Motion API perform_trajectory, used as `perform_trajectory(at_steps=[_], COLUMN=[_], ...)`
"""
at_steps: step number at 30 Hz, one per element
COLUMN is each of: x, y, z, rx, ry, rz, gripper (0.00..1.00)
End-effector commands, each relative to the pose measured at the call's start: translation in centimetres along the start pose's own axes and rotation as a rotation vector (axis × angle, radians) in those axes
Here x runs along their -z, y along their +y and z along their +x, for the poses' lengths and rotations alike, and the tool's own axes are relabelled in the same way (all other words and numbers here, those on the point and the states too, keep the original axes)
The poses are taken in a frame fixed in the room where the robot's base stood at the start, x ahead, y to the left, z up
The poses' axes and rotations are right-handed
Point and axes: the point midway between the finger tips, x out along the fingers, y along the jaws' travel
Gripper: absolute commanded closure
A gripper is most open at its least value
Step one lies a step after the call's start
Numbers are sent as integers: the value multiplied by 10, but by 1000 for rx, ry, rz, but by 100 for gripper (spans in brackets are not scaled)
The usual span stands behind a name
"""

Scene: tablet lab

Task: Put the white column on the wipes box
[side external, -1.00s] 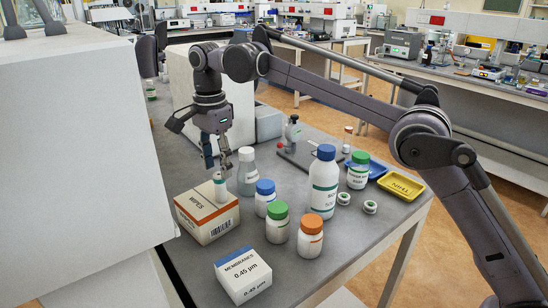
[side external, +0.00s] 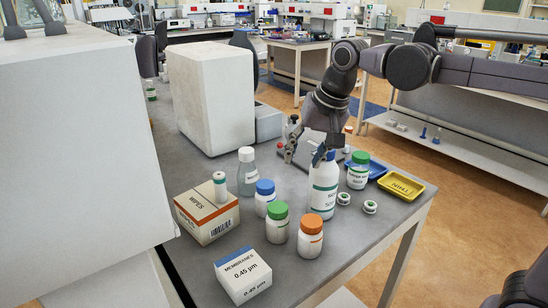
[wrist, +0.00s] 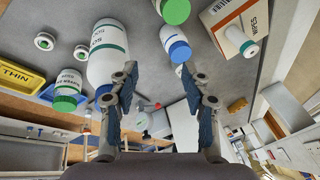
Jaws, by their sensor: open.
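The white column (side external: 220,188), a small white cylinder with a green band, stands upright on top of the wipes box (side external: 207,217) in the side view. The box is white and orange and rests on the bench at left. In the wrist view the column (wrist: 249,48) and the wipes box (wrist: 228,22) show at upper right. My gripper (side external: 305,154) is open and empty, well to the right of the box, by the top of the large white bottle. Its two fingers (wrist: 160,82) are spread apart in the wrist view, with nothing between them.
The large white bottle (side external: 322,190) is close to my gripper and partly hidden by it. Blue-capped (side external: 265,199), green-capped (side external: 277,225) and orange-capped (side external: 310,238) bottles, a grey bottle (side external: 247,174) and a membranes box (side external: 243,276) stand nearby. A yellow tray (side external: 401,188) is at right.

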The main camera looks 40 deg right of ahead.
Motion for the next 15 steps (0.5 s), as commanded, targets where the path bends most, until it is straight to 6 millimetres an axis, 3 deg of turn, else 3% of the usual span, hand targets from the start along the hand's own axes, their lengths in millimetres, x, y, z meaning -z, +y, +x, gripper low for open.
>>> perform_trajectory(at_steps=[1, 9, 15], x=[-9, -57, -88], y=[17, 92, 133], z=[0, 20, 42], rx=[10, 43, 37], ry=[21, 150, 233], rz=[-46, -338, -512], gripper=[52, 52, 52])
